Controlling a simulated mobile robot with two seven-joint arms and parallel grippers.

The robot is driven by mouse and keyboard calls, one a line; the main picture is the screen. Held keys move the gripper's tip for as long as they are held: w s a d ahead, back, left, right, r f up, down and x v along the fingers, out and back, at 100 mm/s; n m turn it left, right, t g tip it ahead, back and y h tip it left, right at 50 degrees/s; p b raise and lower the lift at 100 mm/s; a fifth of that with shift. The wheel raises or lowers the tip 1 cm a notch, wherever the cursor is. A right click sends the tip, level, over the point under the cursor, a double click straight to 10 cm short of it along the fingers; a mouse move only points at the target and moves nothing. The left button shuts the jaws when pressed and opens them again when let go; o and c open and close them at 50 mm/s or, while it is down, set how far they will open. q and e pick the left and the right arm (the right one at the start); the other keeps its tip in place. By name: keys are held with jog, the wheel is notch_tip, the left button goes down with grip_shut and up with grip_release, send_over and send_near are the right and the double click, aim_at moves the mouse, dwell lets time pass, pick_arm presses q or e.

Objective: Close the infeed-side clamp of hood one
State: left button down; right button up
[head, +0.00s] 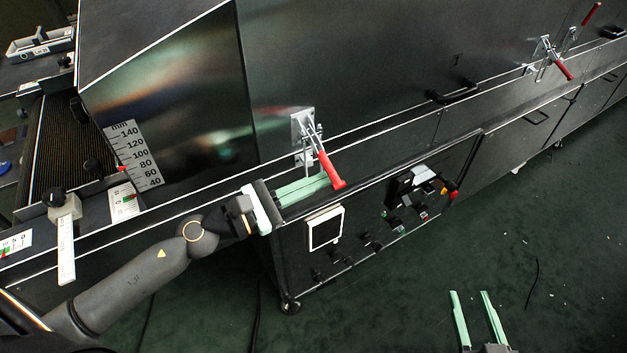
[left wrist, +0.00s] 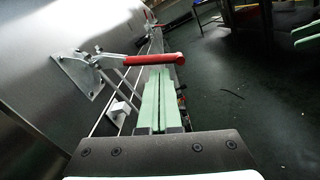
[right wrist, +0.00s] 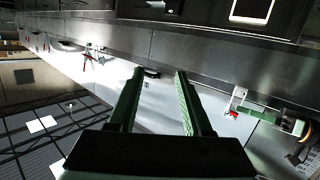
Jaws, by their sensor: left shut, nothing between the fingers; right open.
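The nearer clamp (head: 304,130), silver with a red handle (head: 330,168), is on the hood's dark side panel. Its handle slants down and outward from the panel. The clamp plate (left wrist: 78,72) and red handle (left wrist: 156,59) also show in the left wrist view, with the handle crossing just past the fingertips. My left gripper (head: 324,182) is shut and empty beside the handle's lower end; I cannot tell whether they touch. The clamp's red part (right wrist: 232,113) is small in the right wrist view. My right gripper (head: 470,291) is open and empty above the floor, away from the dryer.
A second clamp (head: 548,58) with red handles is further along the dryer at upper right. A black grab handle (head: 453,92) lies between the clamps. A control panel with a white-framed display (head: 325,228) is below the left gripper. The green floor (head: 410,290) is mostly clear.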

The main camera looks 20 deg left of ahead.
pick_arm(q)
jog(key=p, duration=0.1)
jog(key=r+n, duration=0.1)
jog(key=n+p, duration=0.1)
jog(key=shift+s+d+r+p, duration=0.3)
jog(key=shift+d+r, duration=0.05)
jog(key=shift+r, duration=0.05)
pick_arm(e)
jog(key=s+f+m+g+h, duration=0.1)
jog(key=s+f+g, duration=0.25)
jog(key=f, duration=0.25)
jog(key=s+f+m+g, duration=0.1)
jog(key=s+f+g, duration=0.25)
jog(key=f, duration=0.35)
pick_arm(q)
notch_tip(320, 180, up, 12)
jog(key=n+y+p, duration=0.1)
jog(key=n+p, duration=0.9)
jog(key=p, duration=0.4)
send_over(320, 156)
jog(key=v, duration=0.2)
jog(key=shift+w+a, duration=0.1)
jog(key=shift+a, duration=0.4)
pick_arm(e)
notch_tip(320, 156, up, 10)
jog(key=s+d+t+h, duration=0.1)
jog(key=d, duration=0.1)
jog(key=shift+s+r, duration=0.2)
jog(key=shift+s, duration=0.1)
